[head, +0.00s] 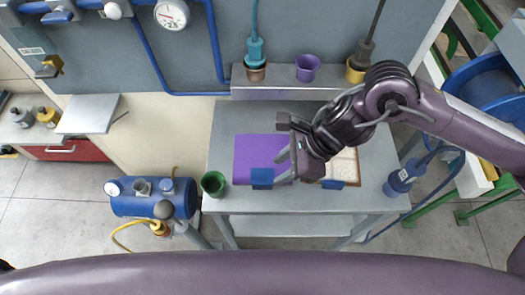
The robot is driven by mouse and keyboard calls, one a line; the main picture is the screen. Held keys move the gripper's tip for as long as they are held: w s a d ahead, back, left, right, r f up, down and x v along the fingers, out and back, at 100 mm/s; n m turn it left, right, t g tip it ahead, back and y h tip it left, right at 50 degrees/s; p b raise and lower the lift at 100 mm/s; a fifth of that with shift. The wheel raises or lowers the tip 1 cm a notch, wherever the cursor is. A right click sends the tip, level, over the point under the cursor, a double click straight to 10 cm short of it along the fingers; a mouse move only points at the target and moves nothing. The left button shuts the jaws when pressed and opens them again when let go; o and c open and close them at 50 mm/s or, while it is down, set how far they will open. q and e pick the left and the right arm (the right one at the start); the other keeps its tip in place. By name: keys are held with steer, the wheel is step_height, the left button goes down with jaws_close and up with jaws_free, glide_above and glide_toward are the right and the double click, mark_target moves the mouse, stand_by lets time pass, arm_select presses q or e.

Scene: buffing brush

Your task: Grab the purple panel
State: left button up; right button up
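The flat purple panel (255,153) lies on the grey metal workbench (225,122), left of centre. A blue block (262,177) sits at its front edge. My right gripper (284,166) comes in from the right and is over the panel's right side, hiding part of it. Its fingers look spread apart with nothing between them. I cannot tell whether they touch the panel. My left gripper is not in view.
A pale speckled board (343,165) with another blue block lies right of the gripper. A green cup (213,183) stands by the bench's left front corner. The back shelf (285,92) holds brown, purple and yellow cups. A blue tool (402,178) is at the right edge.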

mark_target(262, 182)
steer(key=p+x, duration=0.1)
steer(key=x, duration=0.2)
steer(key=p+x, duration=0.2)
steer(key=x, duration=0.2)
steer(key=shift+s, duration=0.2)
steer(key=shift+a+f, duration=0.15)
steer(key=shift+f, duration=0.1)
steer(key=shift+c, duration=0.5)
jaws_close()
